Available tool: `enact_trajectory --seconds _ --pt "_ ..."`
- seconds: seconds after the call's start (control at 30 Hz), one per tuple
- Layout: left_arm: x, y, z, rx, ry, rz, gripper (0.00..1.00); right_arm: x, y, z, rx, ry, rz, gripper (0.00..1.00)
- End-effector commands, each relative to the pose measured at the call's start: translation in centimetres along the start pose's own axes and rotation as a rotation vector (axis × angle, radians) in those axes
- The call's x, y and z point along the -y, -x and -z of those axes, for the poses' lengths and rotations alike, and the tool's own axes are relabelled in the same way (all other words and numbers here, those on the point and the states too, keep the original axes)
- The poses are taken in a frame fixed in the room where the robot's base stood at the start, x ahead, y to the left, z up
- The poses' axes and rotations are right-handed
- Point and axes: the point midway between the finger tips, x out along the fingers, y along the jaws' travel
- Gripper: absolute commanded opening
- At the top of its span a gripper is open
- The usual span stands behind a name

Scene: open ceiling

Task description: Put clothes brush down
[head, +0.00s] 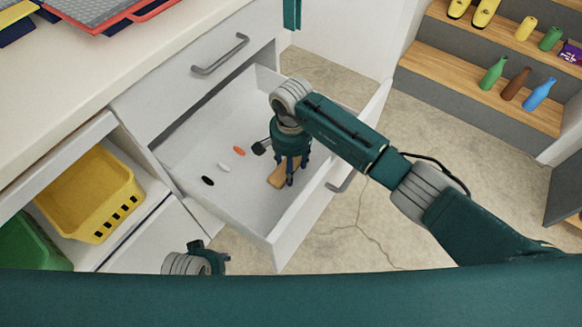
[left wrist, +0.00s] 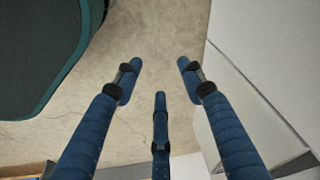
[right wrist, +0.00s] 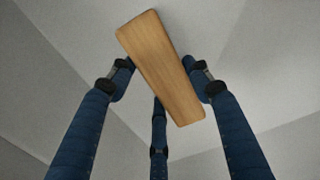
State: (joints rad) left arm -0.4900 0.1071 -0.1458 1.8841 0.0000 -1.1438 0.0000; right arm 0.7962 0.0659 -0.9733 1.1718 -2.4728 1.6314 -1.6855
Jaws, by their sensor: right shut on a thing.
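The clothes brush (right wrist: 160,68) shows as a flat wooden block between the fingers of my right gripper (right wrist: 162,78) in the right wrist view. In the head view the brush (head: 277,178) is a tan piece below my right gripper (head: 288,178), inside the open white drawer (head: 215,192). The right fingers are shut on it. Whether the brush touches the drawer floor is hard to tell. My left gripper (left wrist: 158,75) has its fingers spread and empty, over bare floor in the left wrist view.
Small black (head: 208,181), white (head: 223,167) and orange (head: 239,151) items lie in the drawer's left part. A yellow basket (head: 90,195) and a green basket (head: 30,245) sit in the open cabinet at left. Shelves (head: 490,85) with bottles stand at right.

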Motion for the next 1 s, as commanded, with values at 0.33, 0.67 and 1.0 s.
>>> enact_trajectory --seconds 0.33,0.67,1.0 --pt "0.0 0.3 0.1 -0.001 0.0 0.0 0.4 0.0 -0.5 0.1 -0.002 0.001 0.001 0.28" --pt "0.0 1.0 0.7 -0.008 0.001 0.001 0.4 0.0 -0.8 0.1 -0.001 0.0 0.001 0.28" --pt "0.0 1.3 0.8 -0.011 0.001 0.0 0.4 0.0 -0.7 0.0 -0.001 0.0 0.001 0.68"
